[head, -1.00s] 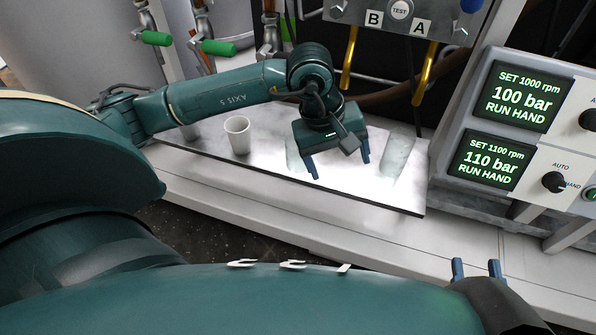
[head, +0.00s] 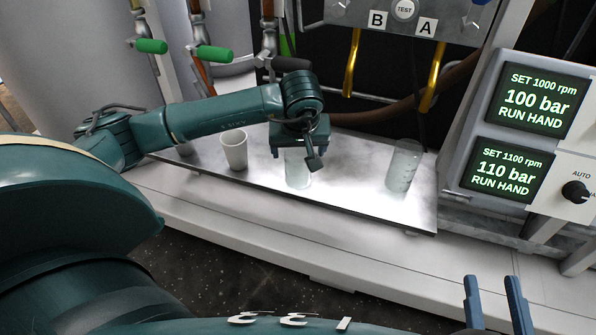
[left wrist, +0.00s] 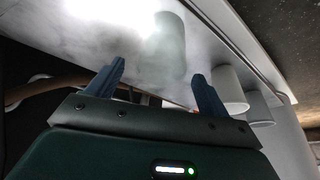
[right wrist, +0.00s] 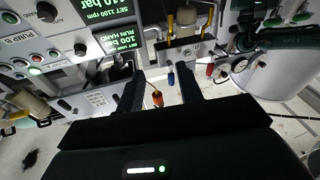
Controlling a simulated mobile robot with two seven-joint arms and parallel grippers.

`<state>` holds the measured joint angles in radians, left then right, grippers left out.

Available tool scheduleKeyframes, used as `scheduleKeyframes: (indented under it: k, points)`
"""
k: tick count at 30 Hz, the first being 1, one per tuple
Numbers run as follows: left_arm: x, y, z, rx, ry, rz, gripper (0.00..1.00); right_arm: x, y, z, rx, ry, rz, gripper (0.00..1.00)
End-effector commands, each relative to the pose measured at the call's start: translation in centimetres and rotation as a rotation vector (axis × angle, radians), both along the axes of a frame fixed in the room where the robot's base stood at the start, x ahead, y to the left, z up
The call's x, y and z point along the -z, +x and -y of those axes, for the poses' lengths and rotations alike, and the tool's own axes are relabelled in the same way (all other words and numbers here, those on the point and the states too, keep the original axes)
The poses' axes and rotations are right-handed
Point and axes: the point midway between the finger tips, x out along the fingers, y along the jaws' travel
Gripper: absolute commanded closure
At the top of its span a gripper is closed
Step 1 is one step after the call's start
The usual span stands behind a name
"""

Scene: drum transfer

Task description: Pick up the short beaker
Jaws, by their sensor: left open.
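The short beaker (head: 298,172) is clear glass and stands upright on the tray, partly hidden by my left gripper (head: 298,153). In the left wrist view the beaker (left wrist: 172,48) shows faintly beyond and between the two spread, empty fingertips (left wrist: 158,72). My left gripper is open; whether it touches the beaker I cannot tell. A taller clear beaker (head: 404,168) with markings stands to the right. My right gripper (head: 491,279) is open and empty at the lower right of the head view, away from the tray; its fingers also show in the right wrist view (right wrist: 159,88).
A white cup (head: 234,150) stands left of the short beaker, with another cup (head: 185,149) partly behind my arm. The control box (head: 517,125) is on the right. Green-handled valves (head: 215,54) and yellow hooks (head: 352,62) are behind the tray (head: 350,200).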

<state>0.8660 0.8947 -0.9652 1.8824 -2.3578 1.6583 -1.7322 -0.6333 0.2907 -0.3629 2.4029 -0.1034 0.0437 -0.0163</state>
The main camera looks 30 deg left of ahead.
Motion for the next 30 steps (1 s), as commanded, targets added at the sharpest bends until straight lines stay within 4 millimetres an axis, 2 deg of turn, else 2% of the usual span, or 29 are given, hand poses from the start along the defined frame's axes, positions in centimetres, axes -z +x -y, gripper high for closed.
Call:
scheduleKeyframes:
  k: [3,7,12,15,30]
  points:
    - [2.2,0.4,-0.4,-0.003,-0.001,-0.004,0.21,0.7,0.0,-0.1,-0.007,0.022,0.0,0.64]
    - [3.8,1.0,-0.8,-0.002,-0.002,-0.003,0.21,0.8,0.1,-0.3,-0.017,0.045,-0.007,0.64]
    - [4.1,1.2,-1.0,-0.001,-0.002,0.0,0.21,-0.4,0.1,-0.3,-0.025,0.061,0.01,0.64]
    - [4.1,1.2,-1.0,-0.001,-0.002,0.0,0.21,-0.4,0.0,-0.4,-0.026,0.059,0.011,0.64]
    - [4.0,1.2,-1.0,-0.001,-0.001,-0.001,0.62,-0.1,0.1,-0.4,-0.027,0.053,0.007,0.64]
